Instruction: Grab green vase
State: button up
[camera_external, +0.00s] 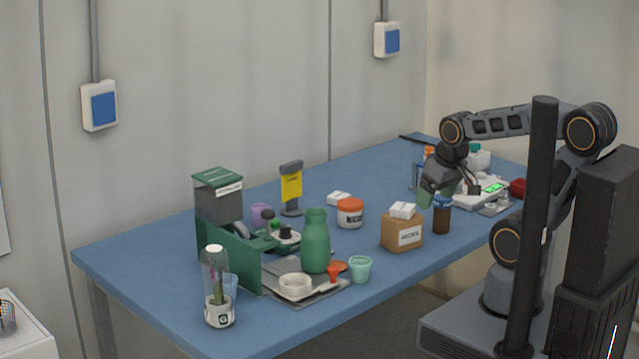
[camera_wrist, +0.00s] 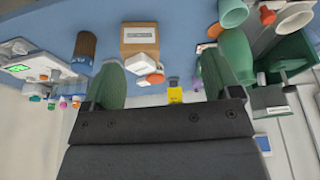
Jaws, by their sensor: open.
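The green vase (camera_external: 316,242) stands upright on a grey tray (camera_external: 318,294) near the front left of the blue table. In the wrist view, which looks upside down, a green shape (camera_wrist: 212,74) beside the right finger looks like the vase, partly hidden by that finger. My gripper (camera_external: 437,193) is over the right part of the table, well to the right of the vase and apart from it. Its two green fingers are spread wide in the wrist view (camera_wrist: 172,58), with nothing held between them.
A cardboard box (camera_external: 402,232), a brown bottle (camera_external: 441,215) and an orange-lidded jar (camera_external: 350,213) stand between my gripper and the vase. A mint cup (camera_external: 360,269), white bowl (camera_external: 295,286) and green caddy (camera_external: 230,255) crowd the vase. The table's back middle is clear.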

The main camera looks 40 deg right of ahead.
jog(key=shift+o, duration=0.3)
notch_tip(320, 180, up, 7)
jog(key=m+g+b, duration=0.1)
jog(key=m+g, duration=0.3)
jog(key=m, duration=1.5)
send_over(316, 240)
jog(key=w+d, duration=0.2)
notch_tip(316, 240, down, 13)
jog(key=shift+w+f+b, duration=0.2)
jog(key=shift+b, duration=0.25)
